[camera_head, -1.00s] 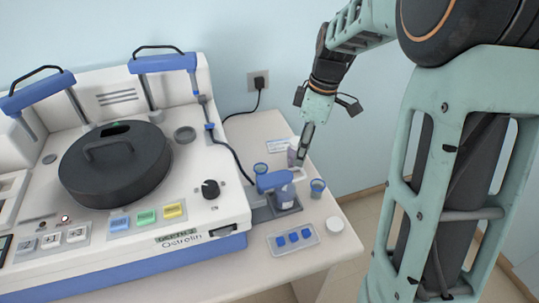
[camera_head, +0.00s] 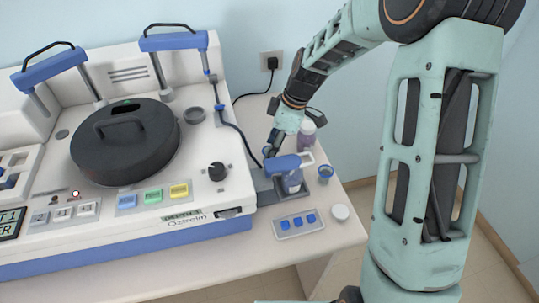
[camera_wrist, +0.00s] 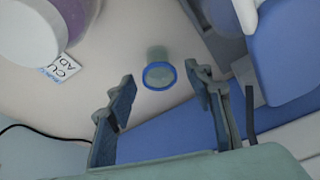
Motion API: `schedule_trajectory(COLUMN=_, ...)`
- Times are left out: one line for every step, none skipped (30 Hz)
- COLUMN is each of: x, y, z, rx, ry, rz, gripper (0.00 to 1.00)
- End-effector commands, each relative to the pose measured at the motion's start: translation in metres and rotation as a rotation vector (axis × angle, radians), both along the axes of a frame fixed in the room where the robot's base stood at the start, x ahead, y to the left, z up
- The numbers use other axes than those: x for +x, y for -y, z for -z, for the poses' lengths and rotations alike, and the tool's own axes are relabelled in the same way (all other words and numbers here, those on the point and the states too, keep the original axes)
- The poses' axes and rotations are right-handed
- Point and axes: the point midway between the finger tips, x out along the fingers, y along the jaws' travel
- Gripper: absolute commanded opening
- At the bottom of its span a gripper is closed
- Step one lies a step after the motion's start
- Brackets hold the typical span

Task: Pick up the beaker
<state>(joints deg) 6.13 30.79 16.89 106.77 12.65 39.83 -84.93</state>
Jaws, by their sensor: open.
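A small clear beaker with a blue rim (camera_wrist: 159,76) stands on the table in the wrist view, in the gap between the two fingertips of my gripper (camera_wrist: 161,72). The fingers are apart and nothing is held. In the head view my gripper (camera_head: 272,145) points down behind the blue-topped dispenser, and it mostly hides this beaker.
The blue-topped dispenser (camera_head: 286,173) stands close in front of my gripper. A purple and white bottle (camera_head: 308,131) stands to the right. The large staining machine (camera_head: 215,172) fills the left.

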Motion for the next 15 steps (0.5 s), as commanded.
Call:
schedule_trajectory(x=-0.001, y=-0.002, z=0.006, rx=-0.001, ry=-0.003, rz=-0.001, gripper=0.47)
schedule_trajectory(x=-0.001, y=-0.003, z=0.01, rx=-0.001, ry=-0.004, rz=-0.001, gripper=0.47)
schedule_trajectory(x=0.0, y=-0.005, z=0.015, rx=-0.001, ry=-0.003, rz=-0.001, gripper=0.47)
schedule_trajectory(x=0.0, y=-0.006, z=0.017, rx=-0.001, ry=-0.001, rz=0.0, gripper=0.47)
schedule_trajectory(x=0.0, y=-0.006, z=0.019, rx=-0.001, ry=-0.001, rz=0.0, gripper=0.47)
schedule_trajectory(x=0.0, y=-0.007, z=0.021, rx=-0.001, ry=-0.001, rz=0.0, gripper=0.47)
schedule_trajectory(x=0.0, y=-0.007, z=0.021, rx=-0.001, ry=0.0, rz=0.0, gripper=0.47)
schedule_trajectory(x=0.0, y=-0.007, z=0.022, rx=-0.001, ry=0.0, rz=0.001, gripper=0.47)
schedule_trajectory(x=0.001, y=-0.007, z=0.022, rx=-0.001, ry=0.001, rz=0.001, gripper=0.47)
schedule_trajectory(x=0.001, y=-0.007, z=0.022, rx=-0.001, ry=0.001, rz=0.001, gripper=0.47)
schedule_trajectory(x=0.001, y=-0.006, z=0.022, rx=-0.001, ry=0.001, rz=0.001, gripper=0.47)
schedule_trajectory(x=0.001, y=-0.006, z=0.022, rx=-0.001, ry=0.001, rz=0.001, gripper=0.47)
schedule_trajectory(x=0.001, y=-0.006, z=0.022, rx=-0.001, ry=0.001, rz=0.001, gripper=0.47)
schedule_trajectory(x=0.001, y=-0.006, z=0.022, rx=-0.001, ry=0.001, rz=0.001, gripper=0.44)
schedule_trajectory(x=0.001, y=-0.006, z=0.022, rx=-0.001, ry=0.001, rz=0.001, gripper=0.4)
